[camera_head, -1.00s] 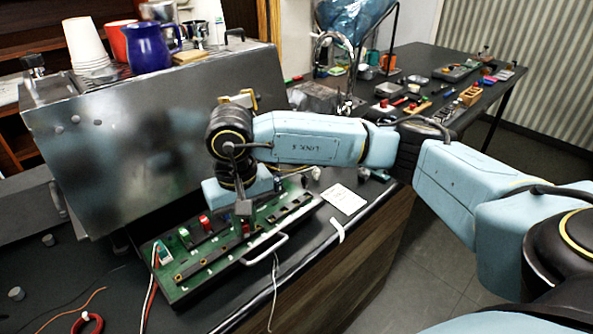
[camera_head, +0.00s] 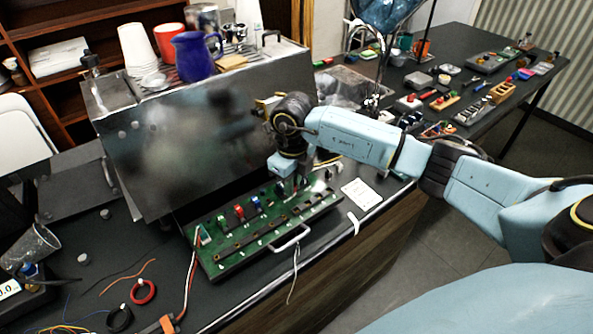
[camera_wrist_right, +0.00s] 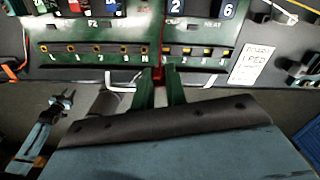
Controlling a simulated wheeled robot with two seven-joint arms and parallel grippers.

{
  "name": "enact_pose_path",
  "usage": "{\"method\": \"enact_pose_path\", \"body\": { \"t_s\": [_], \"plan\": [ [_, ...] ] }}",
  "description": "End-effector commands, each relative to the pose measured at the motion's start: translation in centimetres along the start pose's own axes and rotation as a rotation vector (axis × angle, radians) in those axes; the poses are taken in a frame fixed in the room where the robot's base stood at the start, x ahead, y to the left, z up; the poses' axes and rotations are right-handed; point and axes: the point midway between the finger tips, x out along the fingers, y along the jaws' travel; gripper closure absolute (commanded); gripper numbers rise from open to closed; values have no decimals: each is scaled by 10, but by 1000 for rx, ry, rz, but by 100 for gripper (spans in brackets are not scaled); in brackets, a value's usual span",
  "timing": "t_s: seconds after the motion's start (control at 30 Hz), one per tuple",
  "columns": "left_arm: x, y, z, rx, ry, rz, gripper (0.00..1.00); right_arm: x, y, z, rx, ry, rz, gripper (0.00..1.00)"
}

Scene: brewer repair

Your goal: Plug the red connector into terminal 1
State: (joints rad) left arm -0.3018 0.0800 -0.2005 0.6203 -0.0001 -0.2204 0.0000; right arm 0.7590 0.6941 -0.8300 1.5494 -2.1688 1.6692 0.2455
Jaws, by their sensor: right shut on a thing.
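A green terminal board (camera_head: 228,258) lies in front of the steel machine and carries coloured blocks and a row of terminals (camera_wrist_right: 97,49) with small labels. My right gripper (camera_head: 300,184) is above the board's right part. In the right wrist view my right gripper (camera_wrist_right: 160,88) is shut on a small red piece, the red connector (camera_wrist_right: 158,74), mostly hidden between the fingers. The fingertips overlap the board's near edge around the middle of the terminal row. I cannot tell contact with a terminal. My left gripper (camera_wrist_right: 62,100) seems to show small at the lower left there; its opening is unclear.
The steel machine (camera_head: 200,130) stands behind the board, with a blue jug (camera_head: 194,57) and cups on top. A metal handle (camera_head: 290,238) is at the board's front. Red and white wires (camera_head: 190,275) run from its left end. A white card (camera_head: 361,193) lies at right.

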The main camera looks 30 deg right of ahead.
Motion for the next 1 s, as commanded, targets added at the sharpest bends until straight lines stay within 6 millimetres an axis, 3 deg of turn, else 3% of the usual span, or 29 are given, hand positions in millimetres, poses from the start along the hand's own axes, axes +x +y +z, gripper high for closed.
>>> {"method": "enact_pose_path", "body": {
  "t_s": [0.1, 0.27, 0.57, 1.0],
  "plan": [
    [-10, -1, -2, 0, 2, -1, 64, -1, -6, -3, 163, 8, -1, 100],
    [-12, -1, -3, 0, 3, -1, 64, 2, -10, -4, 262, 10, -5, 100],
    [0, -1, -2, -1, 4, -1, 64, 17, -9, -5, 269, 11, -4, 100],
    [31, 0, 1, -1, 3, -1, 64, 60, -10, -5, 268, 12, -4, 100]
  ]
}}
